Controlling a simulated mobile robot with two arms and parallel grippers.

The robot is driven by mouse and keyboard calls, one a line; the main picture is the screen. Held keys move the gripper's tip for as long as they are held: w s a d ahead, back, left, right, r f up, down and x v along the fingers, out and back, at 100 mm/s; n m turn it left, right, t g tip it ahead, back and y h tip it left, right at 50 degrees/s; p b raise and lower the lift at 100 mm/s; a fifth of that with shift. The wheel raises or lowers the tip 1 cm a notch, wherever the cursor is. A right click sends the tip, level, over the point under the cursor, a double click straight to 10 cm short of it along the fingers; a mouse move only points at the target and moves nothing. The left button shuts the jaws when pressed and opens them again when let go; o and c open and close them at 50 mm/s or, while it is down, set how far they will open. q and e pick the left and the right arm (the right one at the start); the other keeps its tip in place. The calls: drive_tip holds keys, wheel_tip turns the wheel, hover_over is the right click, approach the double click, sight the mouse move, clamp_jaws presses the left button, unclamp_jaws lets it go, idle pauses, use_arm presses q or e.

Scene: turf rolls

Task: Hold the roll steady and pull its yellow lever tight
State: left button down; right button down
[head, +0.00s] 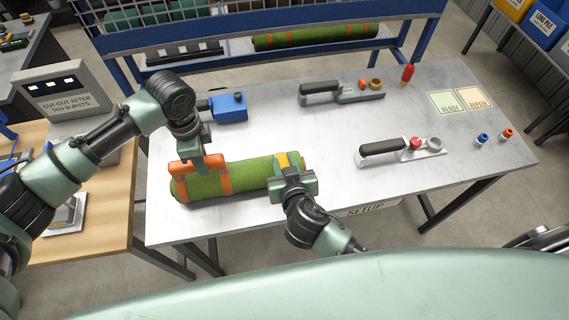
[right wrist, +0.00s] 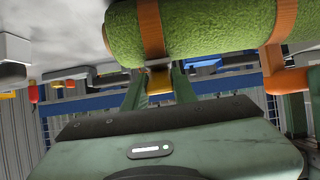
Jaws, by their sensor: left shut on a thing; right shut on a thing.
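The green turf roll (head: 245,173) lies on the grey table's front left part, with orange straps around it. My left gripper (head: 203,161) is shut on the orange handle (head: 183,167) on top of the roll's left part. The yellow lever (head: 283,160) is at the roll's right strap. My right gripper (head: 291,176) is shut on it, though its body hides much of the lever. In the right wrist view, the yellow lever (right wrist: 159,82) shows between the two fingers, just below the strapped roll (right wrist: 215,25).
A blue device (head: 229,107) stands behind the roll. Two grey tools with black handles (head: 320,88) (head: 383,148) lie to the right. A red bottle-like item (head: 407,73), ready and repair cards (head: 447,102) and small fittings (head: 482,138) are further right. Bare tabletop separates them.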

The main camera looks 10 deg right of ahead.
drive_tip(key=shift+a, duration=0.1)
drive_tip(key=c, duration=1.1)
unclamp_jaws()
drive_tip(key=v, duration=1.2)
use_arm(q)
drive_tip(key=c, duration=1)
unclamp_jaws()
drive_tip(key=shift+o, duration=0.2)
